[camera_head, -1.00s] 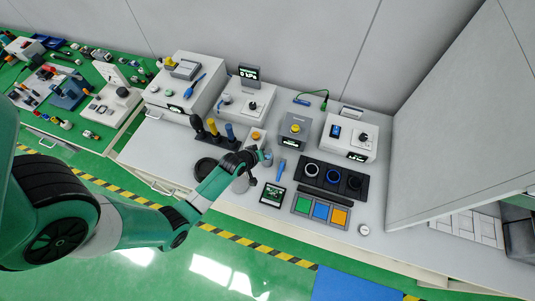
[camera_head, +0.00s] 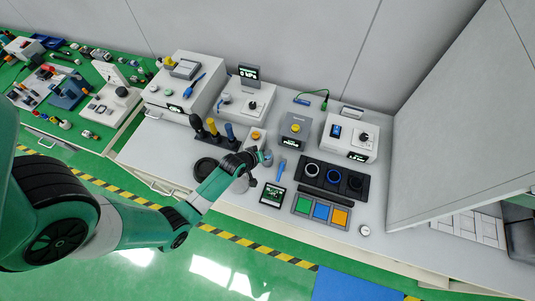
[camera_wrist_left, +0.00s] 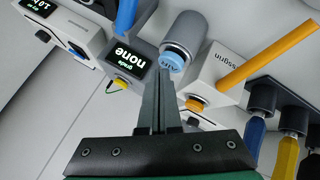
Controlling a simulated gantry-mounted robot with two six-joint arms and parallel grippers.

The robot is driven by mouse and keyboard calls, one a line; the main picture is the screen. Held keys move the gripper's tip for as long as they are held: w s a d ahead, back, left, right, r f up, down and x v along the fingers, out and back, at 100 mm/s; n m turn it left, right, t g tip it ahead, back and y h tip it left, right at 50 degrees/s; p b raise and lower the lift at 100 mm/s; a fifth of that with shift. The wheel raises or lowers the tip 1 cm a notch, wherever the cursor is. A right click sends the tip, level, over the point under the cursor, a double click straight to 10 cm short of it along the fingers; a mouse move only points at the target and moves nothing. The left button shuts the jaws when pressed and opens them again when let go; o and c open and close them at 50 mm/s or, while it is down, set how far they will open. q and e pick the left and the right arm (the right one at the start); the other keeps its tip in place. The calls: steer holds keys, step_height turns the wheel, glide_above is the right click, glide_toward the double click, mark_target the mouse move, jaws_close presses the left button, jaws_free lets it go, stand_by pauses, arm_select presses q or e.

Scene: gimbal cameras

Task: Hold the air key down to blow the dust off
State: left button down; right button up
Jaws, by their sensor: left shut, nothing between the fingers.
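The air key is a blue cap marked AIR (camera_wrist_left: 173,62) on the end of a grey cylinder (camera_wrist_left: 185,36) in the left wrist view. My left gripper (camera_wrist_left: 161,84) is shut and empty, its fingertips close beside the blue cap; I cannot tell whether they touch it. In the head view my left gripper (camera_head: 262,158) hangs over the bench front, just in front of a small white box with an orange button (camera_head: 256,135). The key is mostly hidden by the gripper there. My right gripper is not in view.
A grey box whose screen reads "grade none" (camera_wrist_left: 130,58) stands by the key. Blue, yellow and black handles stand in a rack (camera_head: 214,132) to the left. A black holder with rings (camera_head: 330,179) and coloured pads (camera_head: 321,210) lie to the right.

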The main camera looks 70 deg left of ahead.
arm_select(q)
steer(key=shift+f+b, duration=0.3)
steer(key=shift+f, duration=0.15)
steer(key=shift+r, duration=0.1)
stand_by(1.3)
steer(key=shift+r+p, duration=0.85)
steer(key=shift+p, duration=0.15)
step_height(320, 180, up, 5)
steer(key=p, duration=0.5)
steer(key=shift+r, duration=0.1)
